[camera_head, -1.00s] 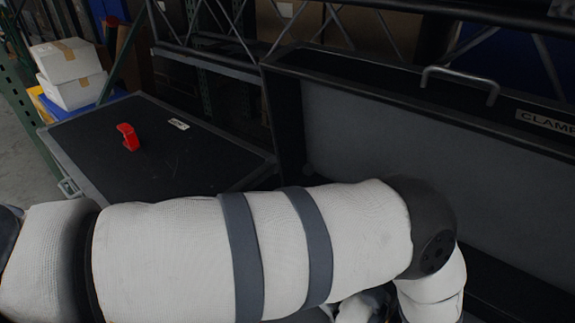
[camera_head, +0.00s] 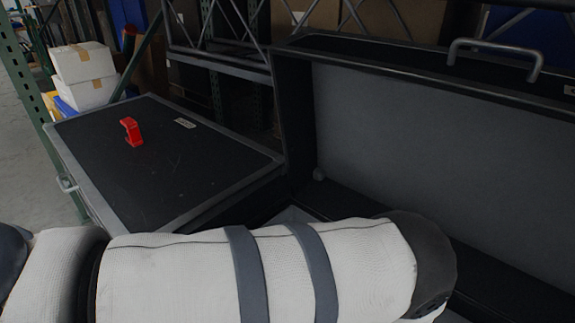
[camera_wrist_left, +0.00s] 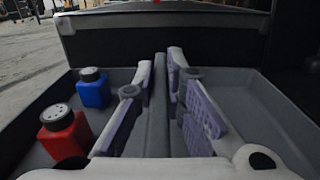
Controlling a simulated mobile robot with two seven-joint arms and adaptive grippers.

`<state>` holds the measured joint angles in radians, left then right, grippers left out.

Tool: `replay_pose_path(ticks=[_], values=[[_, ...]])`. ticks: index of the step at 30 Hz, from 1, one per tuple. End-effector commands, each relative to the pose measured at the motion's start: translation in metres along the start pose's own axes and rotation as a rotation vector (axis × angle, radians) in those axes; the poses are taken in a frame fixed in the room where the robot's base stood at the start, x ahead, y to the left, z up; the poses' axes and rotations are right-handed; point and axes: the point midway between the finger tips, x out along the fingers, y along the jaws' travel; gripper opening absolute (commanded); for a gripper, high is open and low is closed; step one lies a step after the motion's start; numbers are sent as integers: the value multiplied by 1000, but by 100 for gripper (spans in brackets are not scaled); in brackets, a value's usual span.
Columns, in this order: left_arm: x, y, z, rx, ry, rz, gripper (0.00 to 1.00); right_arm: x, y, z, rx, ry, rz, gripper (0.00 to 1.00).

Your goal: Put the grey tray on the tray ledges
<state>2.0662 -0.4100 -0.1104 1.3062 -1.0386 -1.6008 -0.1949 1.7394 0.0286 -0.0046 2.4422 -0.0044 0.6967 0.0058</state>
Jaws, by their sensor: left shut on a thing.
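The grey tray (camera_wrist_left: 262,105) fills most of the left wrist view. A raised divider (camera_wrist_left: 158,115) runs along its middle. A red bottle (camera_wrist_left: 65,135) and a blue bottle (camera_wrist_left: 93,88) with dark caps stand upright in its left compartment. The right compartment looks empty where it shows. My left gripper (camera_wrist_left: 160,95) is shut on the tray's divider, with one padded finger on each side. In the head view my left arm hides this gripper and nearly all of the tray. I cannot make out the tray ledges. My right gripper is not in view.
A large black case with a grey-lined raised lid (camera_head: 430,150) and metal handle (camera_head: 495,55) stands at right. A closed black case (camera_head: 165,175) with a red clamp-like part (camera_head: 131,131) on top stands at left. White boxes (camera_head: 85,75) and metal racks are behind.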

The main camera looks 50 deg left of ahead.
Motion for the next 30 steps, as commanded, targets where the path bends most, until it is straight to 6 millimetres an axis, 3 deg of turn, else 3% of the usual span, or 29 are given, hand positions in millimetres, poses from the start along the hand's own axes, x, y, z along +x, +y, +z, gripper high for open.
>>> replay_pose_path(ticks=[1,10,17,27,28,30], values=[[5,-3,-13,4,-5,-1,0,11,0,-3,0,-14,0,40],[19,-14,-28,-1,-5,0,0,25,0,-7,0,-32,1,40],[21,-16,-60,2,-4,0,0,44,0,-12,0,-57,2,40],[21,-16,-61,-3,-4,0,0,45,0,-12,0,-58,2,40],[21,-16,-63,-2,0,0,13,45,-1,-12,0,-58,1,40],[21,-16,-62,-3,0,0,29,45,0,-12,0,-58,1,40]])
